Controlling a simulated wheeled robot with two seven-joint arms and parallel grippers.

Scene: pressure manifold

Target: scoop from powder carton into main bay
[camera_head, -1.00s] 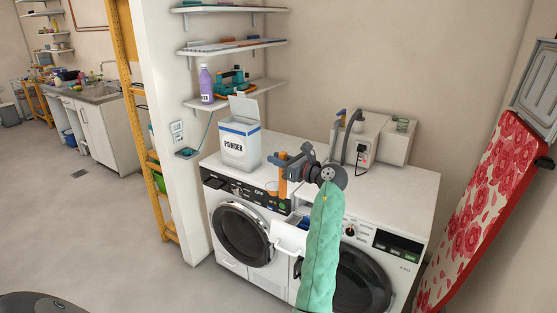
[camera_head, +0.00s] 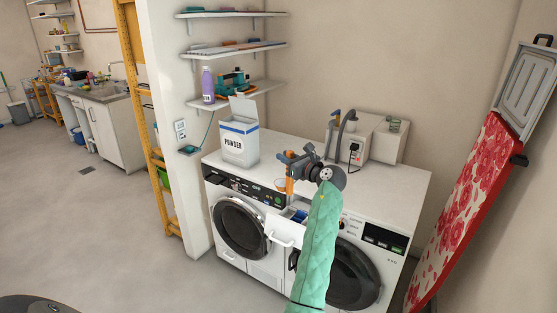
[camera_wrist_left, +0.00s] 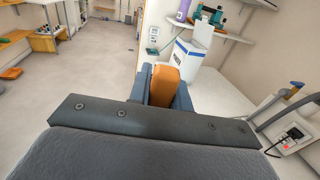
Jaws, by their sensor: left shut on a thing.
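The white powder carton (camera_head: 238,150) with a blue band stands upright on the left machine, its lid raised. It also shows in the wrist view (camera_wrist_left: 187,62). My left gripper (camera_head: 290,165) is shut on the orange handle of a scoop (camera_wrist_left: 164,85). The scoop's pale cup (camera_head: 281,185) hangs low, right of the carton and a little above and behind the pulled-out detergent drawer (camera_head: 285,233). Blue shows inside the drawer; its main bay cannot be told apart clearly. The cup's contents are hidden. My right gripper is not in view.
The white machine top (camera_head: 385,180) is mostly clear. A white box with hoses and a plug (camera_head: 352,140) stands at its back. A shelf with a purple bottle (camera_head: 208,86) hangs above the carton. A red floral ironing board (camera_head: 465,205) leans at right.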

